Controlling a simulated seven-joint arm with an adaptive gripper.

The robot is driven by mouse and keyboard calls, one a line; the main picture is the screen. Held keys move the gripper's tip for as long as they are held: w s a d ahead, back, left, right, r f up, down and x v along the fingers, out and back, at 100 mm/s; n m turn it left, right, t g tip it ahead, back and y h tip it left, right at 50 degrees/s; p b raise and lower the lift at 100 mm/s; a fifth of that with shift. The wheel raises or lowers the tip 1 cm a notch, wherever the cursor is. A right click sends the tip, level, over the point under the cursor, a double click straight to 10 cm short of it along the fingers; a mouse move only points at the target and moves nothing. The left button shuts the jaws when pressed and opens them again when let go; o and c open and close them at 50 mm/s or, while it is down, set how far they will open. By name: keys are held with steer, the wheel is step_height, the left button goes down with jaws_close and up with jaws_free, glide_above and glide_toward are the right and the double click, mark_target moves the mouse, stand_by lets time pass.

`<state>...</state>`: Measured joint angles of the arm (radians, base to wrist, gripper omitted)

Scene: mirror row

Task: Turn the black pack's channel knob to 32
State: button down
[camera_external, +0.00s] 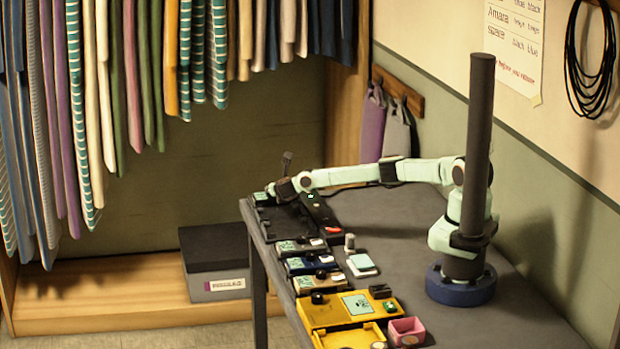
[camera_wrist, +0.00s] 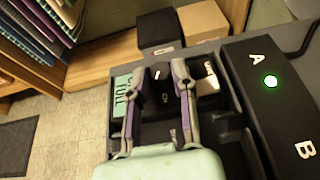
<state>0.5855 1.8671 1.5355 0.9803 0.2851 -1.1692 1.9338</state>
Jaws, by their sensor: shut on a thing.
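The black pack (camera_wrist: 155,133) lies at the far left end of the table, with a small green display (camera_wrist: 122,97) whose digits I cannot read for sure. Its black channel knob (camera_wrist: 160,73) with a white mark shows between the fingers in the wrist view. My gripper (camera_wrist: 158,70) is shut on this knob from above. In the external view my gripper (camera_external: 271,190) is over the black pack (camera_external: 263,200), and hides most of it and the knob.
A black box marked A and B (camera_external: 321,212) with a lit green light lies right beside the pack. Grey, blue, brown and yellow packs (camera_external: 325,313) line the table's front edge. A pink box (camera_external: 406,331) stands near. The table (camera_external: 420,225) is clear at the back.

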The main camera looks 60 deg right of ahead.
stand_by(0.4)
steer(key=c, duration=0.9)
jaws_free()
steer(key=v, duration=1.2)
steer(key=shift+w, duration=0.1)
